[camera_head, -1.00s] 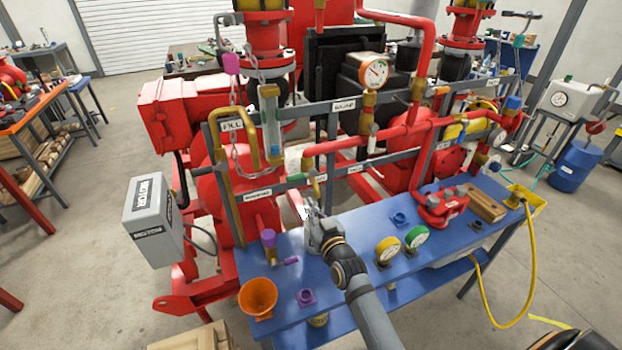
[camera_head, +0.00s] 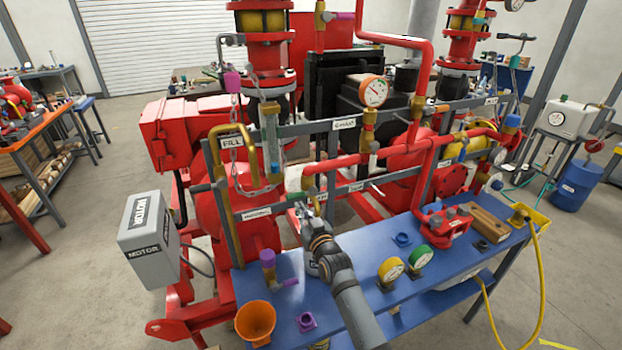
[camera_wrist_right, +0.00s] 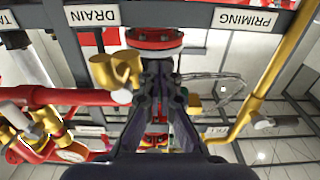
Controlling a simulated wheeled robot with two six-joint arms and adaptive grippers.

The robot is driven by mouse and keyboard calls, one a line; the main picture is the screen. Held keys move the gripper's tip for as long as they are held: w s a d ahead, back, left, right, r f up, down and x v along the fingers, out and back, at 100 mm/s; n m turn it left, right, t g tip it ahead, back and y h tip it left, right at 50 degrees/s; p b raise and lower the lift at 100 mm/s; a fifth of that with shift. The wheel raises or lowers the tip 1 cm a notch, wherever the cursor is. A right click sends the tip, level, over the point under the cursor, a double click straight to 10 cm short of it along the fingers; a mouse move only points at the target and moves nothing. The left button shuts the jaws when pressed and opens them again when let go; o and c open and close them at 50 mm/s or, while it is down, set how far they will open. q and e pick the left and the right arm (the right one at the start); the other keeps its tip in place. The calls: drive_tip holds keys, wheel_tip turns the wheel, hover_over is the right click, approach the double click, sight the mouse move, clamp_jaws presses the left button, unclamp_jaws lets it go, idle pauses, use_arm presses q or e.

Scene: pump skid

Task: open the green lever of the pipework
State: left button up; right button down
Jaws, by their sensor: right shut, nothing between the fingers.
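The green lever (camera_head: 295,197) shows as a small green piece on the lower grey rail of the pipework, beside a brass pipe (camera_head: 312,189). My right gripper (camera_head: 316,211) is just right of and slightly below it, shut and empty. I cannot tell whether it touches the lever. In the right wrist view the closed fingers (camera_wrist_right: 160,78) point up toward a red round flange (camera_wrist_right: 154,40), with a brass fitting (camera_wrist_right: 114,70) close on their left. I cannot make out the green lever there. My left gripper is out of view.
The wrist view shows a DRAIN label (camera_wrist_right: 93,15) and a PRIMING label (camera_wrist_right: 248,20) on the rail. A blue bench (camera_head: 375,305) below holds an orange funnel (camera_head: 255,320), gauges (camera_head: 391,268) and a red manifold (camera_head: 447,226). A grey MOTOR box (camera_head: 150,235) stands left.

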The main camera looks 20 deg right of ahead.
sight(295, 198)
drive_tip(key=w+r, duration=0.1)
drive_tip(key=w+a+r+p, duration=0.1)
drive_tip(key=r, duration=0.1)
drive_tip(key=shift+w+a+r, duration=0.1)
drive_tip(key=shift+w, duration=0.05)
drive_tip(key=shift+r+p, duration=0.85)
drive_tip(key=shift+d+r+p, duration=0.3)
drive_tip(key=shift+r+p, duration=0.3)
drive_tip(key=shift+r, duration=0.1)
drive_tip(key=shift+d+r+p, duration=0.3)
drive_tip(key=shift+r+p, duration=0.3)
drive_tip(key=shift+r, duration=0.05)
drive_tip(key=shift+d+r+p, duration=0.5)
drive_tip(key=shift+d+r, duration=0.05)
drive_tip(key=shift+d, duration=0.05)
drive_tip(key=shift+d+r, duration=0.1)
drive_tip(key=shift+d, duration=0.2)
drive_tip(key=shift+a, duration=0.6)
drive_tip(key=s+p, duration=0.3)
drive_tip(key=s, duration=0.6)
drive_tip(key=shift+d, duration=0.2)
